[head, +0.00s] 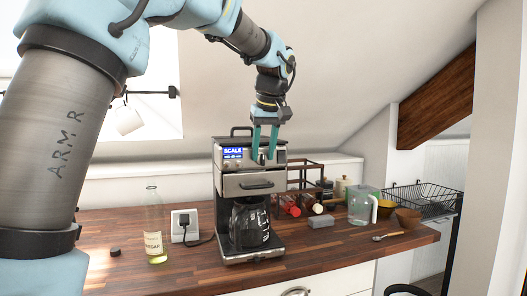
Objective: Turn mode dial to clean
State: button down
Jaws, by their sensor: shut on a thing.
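The coffee machine (250,184) stands on the wooden counter, with a glass carafe (250,222) in its lower bay. Its small blue display (233,153) on the upper front reads "SCALE" on its top line; the line below is too small to read. My gripper (263,158) reaches down from above to the upper front panel, right of the display. Its two teal fingers are shut on the mode dial (262,157), which is mostly hidden between them. The dial's pointer and markings cannot be made out.
A vinegar bottle (154,226) and a wall socket with a plug (185,225) are left of the machine. To the right are a rack with red-capped jars (291,206), a grey block (321,221), a clear jug (360,205), bowls (408,217), a spoon (388,236) and a wire dish rack (425,200).

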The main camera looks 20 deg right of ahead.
jog(key=shift+r+p, duration=0.15)
jog(key=shift+p, duration=0.25)
jog(key=shift+d+r+y+p, duration=0.1)
jog(key=shift+d+y+p, duration=0.1)
jog(key=shift+y+p, duration=0.6)
jog(key=y+p, duration=0.1)
jog(key=p, duration=0.2)
jog(key=shift+s+d+m+t+y, duration=0.1)
jog(key=shift+d+m+t+y, duration=0.2)
jog(key=shift+d+m+y, duration=0.1)
jog(key=y+p, duration=0.3)
jog(key=p, duration=0.1)
jog(key=shift+d+f+m+t, duration=0.25)
jog(key=shift+m+t, duration=0.05)
jog(key=shift+d+f+m+t+y+p, duration=0.1)
jog(key=shift+f+m+t+y+p, duration=0.1)
jog(key=shift+y+p, duration=0.4)
jog(key=shift+d+f+m+t+y+p, duration=0.15)
jog(key=shift+y+p, duration=0.2)
jog(key=shift+y, duration=0.45)
jog(key=shift+f, duration=0.1)
jog(key=c, duration=0.5)
grip_release()
